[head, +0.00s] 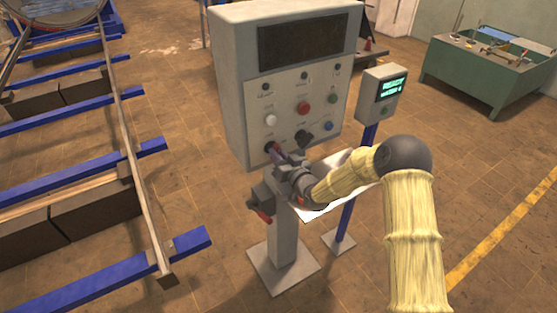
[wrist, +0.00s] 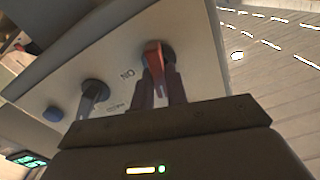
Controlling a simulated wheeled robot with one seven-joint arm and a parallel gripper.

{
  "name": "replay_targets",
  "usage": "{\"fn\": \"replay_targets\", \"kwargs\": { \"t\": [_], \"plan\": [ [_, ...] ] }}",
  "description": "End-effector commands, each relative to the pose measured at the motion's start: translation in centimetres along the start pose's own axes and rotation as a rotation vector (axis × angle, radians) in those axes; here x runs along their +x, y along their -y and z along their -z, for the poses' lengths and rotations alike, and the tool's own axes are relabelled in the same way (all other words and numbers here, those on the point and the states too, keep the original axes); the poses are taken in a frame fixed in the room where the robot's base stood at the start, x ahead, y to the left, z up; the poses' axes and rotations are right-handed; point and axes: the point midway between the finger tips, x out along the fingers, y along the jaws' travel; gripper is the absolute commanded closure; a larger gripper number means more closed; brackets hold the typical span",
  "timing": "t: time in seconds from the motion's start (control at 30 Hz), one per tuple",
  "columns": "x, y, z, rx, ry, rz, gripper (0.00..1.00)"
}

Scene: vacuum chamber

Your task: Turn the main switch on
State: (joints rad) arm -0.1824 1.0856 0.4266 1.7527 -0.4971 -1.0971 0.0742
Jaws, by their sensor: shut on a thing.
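The main switch (wrist: 153,56) has a red handle on a dark round base, at the lower left of the grey control panel (head: 231,95). In the wrist view the panel appears upside down, with the "ON" lettering beside the switch. My gripper (wrist: 161,84) is shut on the red handle, one dark finger on each side. In the head view my gripper (head: 281,157) reaches the panel's lower left corner and hides most of the switch. The exact angle of the handle is hard to tell.
A black rotary switch (head: 303,136) and a blue button (head: 328,126) sit to the right on the panel. A small display box (head: 381,97) on a blue post stands beside it. Blue rails (head: 82,187) lie left; a green bench (head: 480,75) stands back right.

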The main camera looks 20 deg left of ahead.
Motion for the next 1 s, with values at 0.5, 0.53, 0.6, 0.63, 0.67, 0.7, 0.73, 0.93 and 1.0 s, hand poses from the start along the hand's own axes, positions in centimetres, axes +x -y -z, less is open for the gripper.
{"fn": "replay_targets", "kwargs": {
  "t": [0.5,0.53,0.6,0.63,0.67,0.7,0.73,0.93,1.0],
  "plan": [
    [-0.06,-0.56,-0.57,0.481,-0.001,-0.002,1.00],
    [-0.06,-0.58,-0.57,0.509,-0.001,-0.002,1.00],
    [-0.07,-0.64,-0.57,0.576,-0.001,-0.002,1.00],
    [-0.05,-0.60,-0.57,0.604,-0.001,-0.001,1.00],
    [-0.06,-0.63,-0.56,0.633,-0.001,-0.002,1.00],
    [-0.06,-0.67,-0.56,0.671,-0.001,-0.002,1.00],
    [-0.06,-0.67,-0.58,0.699,-0.001,-0.002,1.00],
    [-0.06,-0.77,-0.64,0.891,-0.002,-0.002,1.00],
    [-0.05,-0.76,-0.69,0.957,0.000,-0.002,1.00]
  ]
}}
